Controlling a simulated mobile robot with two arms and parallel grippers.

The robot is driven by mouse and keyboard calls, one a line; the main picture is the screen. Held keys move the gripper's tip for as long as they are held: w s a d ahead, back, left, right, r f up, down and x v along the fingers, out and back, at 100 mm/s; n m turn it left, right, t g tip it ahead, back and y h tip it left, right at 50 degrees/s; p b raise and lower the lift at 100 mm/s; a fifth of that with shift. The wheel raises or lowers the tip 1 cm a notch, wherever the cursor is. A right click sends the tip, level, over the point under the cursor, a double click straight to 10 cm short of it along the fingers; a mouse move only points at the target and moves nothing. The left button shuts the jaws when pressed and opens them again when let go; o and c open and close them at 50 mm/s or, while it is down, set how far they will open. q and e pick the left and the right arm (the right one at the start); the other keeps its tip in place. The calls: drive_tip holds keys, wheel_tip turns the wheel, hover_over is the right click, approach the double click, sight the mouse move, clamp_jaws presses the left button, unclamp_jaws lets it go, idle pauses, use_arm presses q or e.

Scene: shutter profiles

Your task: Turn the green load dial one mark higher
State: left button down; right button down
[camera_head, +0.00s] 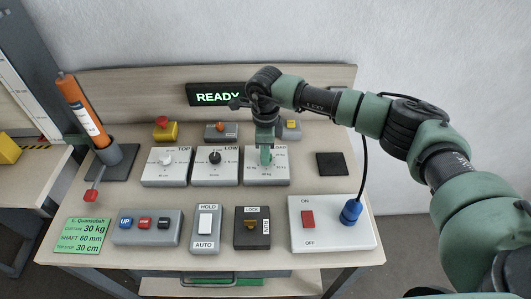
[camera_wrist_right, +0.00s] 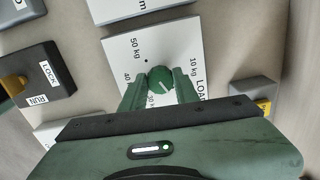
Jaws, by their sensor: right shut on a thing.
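The green load dial (camera_wrist_right: 159,79) sits on a white-topped box (camera_wrist_right: 120,48), marked with kg values such as 10 kg, 40 and 50 kg. In the head view this box (camera_head: 267,180) is the rightmost of three dial boxes. My right gripper (camera_head: 265,154) points down over it. In the right wrist view its green fingers stand on both sides of the dial and are shut on it. A short pale line shows on the dial top. Some of the scale is hidden by the gripper, so I cannot tell the exact mark. My left gripper is not in view.
A TOP dial box (camera_head: 166,178) and a LOW dial box (camera_head: 214,178) stand to the left. Behind them are a READY display (camera_head: 216,95) and a red button on a yellow box (camera_head: 164,129). Switch boxes fill the front, with an ON/OFF panel (camera_head: 345,235) and cable at right.

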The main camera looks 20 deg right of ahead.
drive_tip(key=m+b, duration=0.3)
drive_tip(key=m, duration=0.2)
drive_tip(key=shift+w+f, duration=0.1)
drive_tip(key=m+b, duration=0.1)
drive_tip(key=m, duration=0.2)
drive_tip(key=shift+b, duration=0.35)
drive_tip(key=shift+d+m+b, duration=0.1)
drive_tip(key=shift+m+b, duration=0.25)
drive_tip(key=shift+m, duration=0.85)
drive_tip(key=shift+r, duration=0.2)
drive_tip(key=c, duration=1.1)
unclamp_jaws()
drive_tip(key=shift+o, duration=0.2)
wheel_tip(320, 180, up, 8)
drive_tip(key=shift+f+b, duration=0.2)
drive_tip(key=shift+b, duration=0.75)
